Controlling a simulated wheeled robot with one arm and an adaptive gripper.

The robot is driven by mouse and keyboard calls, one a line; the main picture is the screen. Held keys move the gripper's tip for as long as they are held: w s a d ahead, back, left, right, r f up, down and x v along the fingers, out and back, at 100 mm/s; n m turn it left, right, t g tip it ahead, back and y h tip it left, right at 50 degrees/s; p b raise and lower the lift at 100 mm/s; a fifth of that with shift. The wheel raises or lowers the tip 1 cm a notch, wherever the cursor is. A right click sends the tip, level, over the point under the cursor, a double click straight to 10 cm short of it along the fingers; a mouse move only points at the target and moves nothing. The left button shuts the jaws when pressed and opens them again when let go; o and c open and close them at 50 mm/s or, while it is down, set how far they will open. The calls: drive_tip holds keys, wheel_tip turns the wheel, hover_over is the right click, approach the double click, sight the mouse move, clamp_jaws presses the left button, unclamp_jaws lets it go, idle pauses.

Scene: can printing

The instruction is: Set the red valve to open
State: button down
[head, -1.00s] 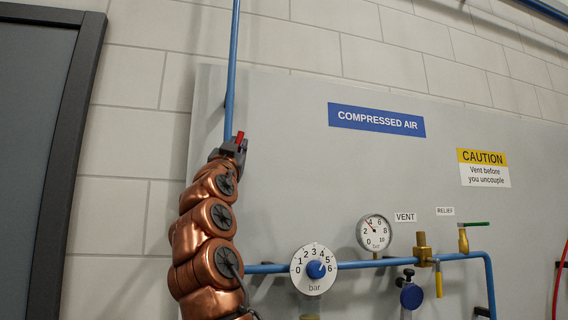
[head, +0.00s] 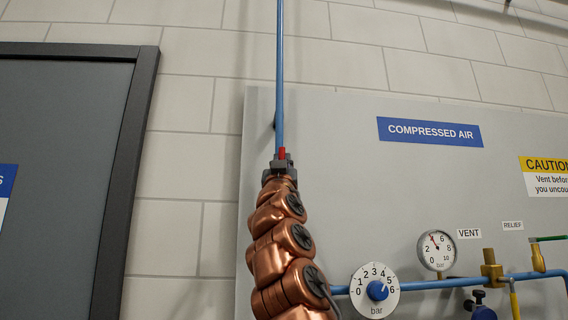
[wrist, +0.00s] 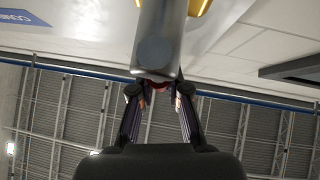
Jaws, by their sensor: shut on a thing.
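The red valve handle (head: 283,153) shows as a small red piece at the blue vertical pipe, in the head view. It points up, roughly along the pipe. My gripper (head: 279,164) is shut on it, and its dark fingers hide most of the handle and the valve body. In the wrist view, my two fingers (wrist: 158,92) close in from both sides on a bit of red (wrist: 158,85), just below a grey rounded cylinder (wrist: 155,45) that covers much of the handle.
The blue pipe (head: 280,75) runs up the grey panel (head: 330,190). A regulator dial (head: 362,303), a pressure gauge (head: 437,250) and brass valves (head: 491,268) sit at the lower right. A dark door frame (head: 134,165) stands at the left, with bare block wall between.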

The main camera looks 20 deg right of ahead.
drive_tip(key=c, duration=1.1)
unclamp_jaws()
drive_tip(key=shift+a, duration=0.1)
drive_tip(key=shift+c, duration=0.2)
drive_tip(key=v, duration=0.7)
drive_tip(key=shift+f, duration=0.25)
drive_tip(key=shift+s+a, duration=0.1)
